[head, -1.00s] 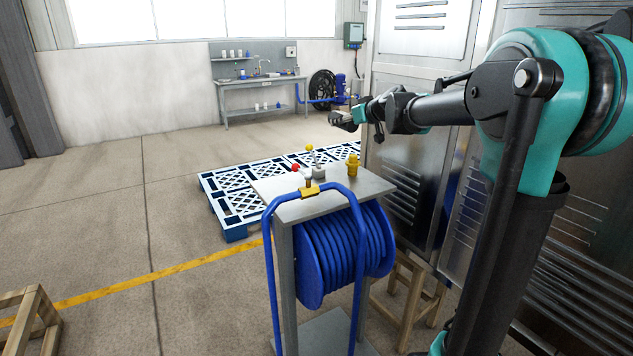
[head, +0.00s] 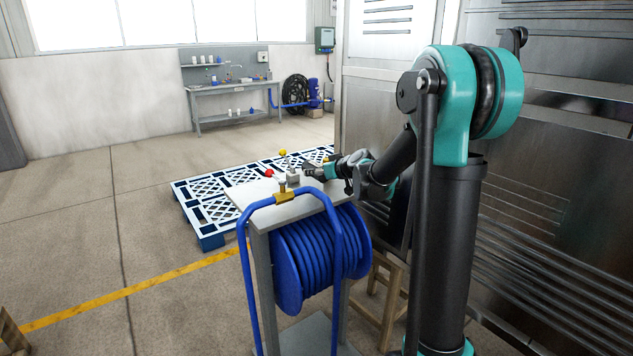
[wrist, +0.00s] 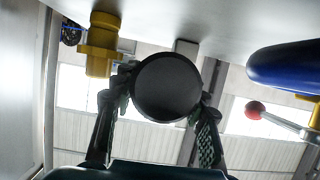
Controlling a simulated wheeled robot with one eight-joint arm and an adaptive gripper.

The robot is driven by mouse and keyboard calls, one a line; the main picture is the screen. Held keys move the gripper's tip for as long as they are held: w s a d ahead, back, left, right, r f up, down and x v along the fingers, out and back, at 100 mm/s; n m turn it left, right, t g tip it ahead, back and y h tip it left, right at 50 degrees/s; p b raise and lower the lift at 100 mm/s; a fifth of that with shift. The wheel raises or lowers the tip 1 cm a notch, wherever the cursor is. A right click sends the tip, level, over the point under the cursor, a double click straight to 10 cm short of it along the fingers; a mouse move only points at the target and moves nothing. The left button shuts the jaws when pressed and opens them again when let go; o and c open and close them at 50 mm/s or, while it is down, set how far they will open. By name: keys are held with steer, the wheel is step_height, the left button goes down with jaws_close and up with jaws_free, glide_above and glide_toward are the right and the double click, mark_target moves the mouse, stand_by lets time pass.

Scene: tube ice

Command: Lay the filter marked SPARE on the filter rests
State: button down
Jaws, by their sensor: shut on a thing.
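My gripper (head: 309,171) is low at the back right of the grey hose-reel stand's top (head: 312,203) in the head view. In the wrist view my gripper (wrist: 168,100) is shut on a dark grey thing with a round, flat end (wrist: 167,87). The fingers press it from both sides. No SPARE mark shows on that end, so I cannot tell which filter it is, or if it is one. The stand top appears upside down along the upper edge of the wrist view. I cannot make out any filter rests.
The stand carries a red-knobbed lever (head: 269,173), a yellow-knobbed lever (head: 283,154) and a brass fitting (head: 284,194). A yellow fitting (wrist: 101,45) is close to the left finger. A blue hose reel (head: 318,258) hangs below. A blue pallet (head: 212,215) lies behind; metal cabinets stand right.

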steer(key=shift+f, duration=1.85)
steer(key=shift+f, duration=0.15)
steer(key=c, duration=1.1)
jaws_free()
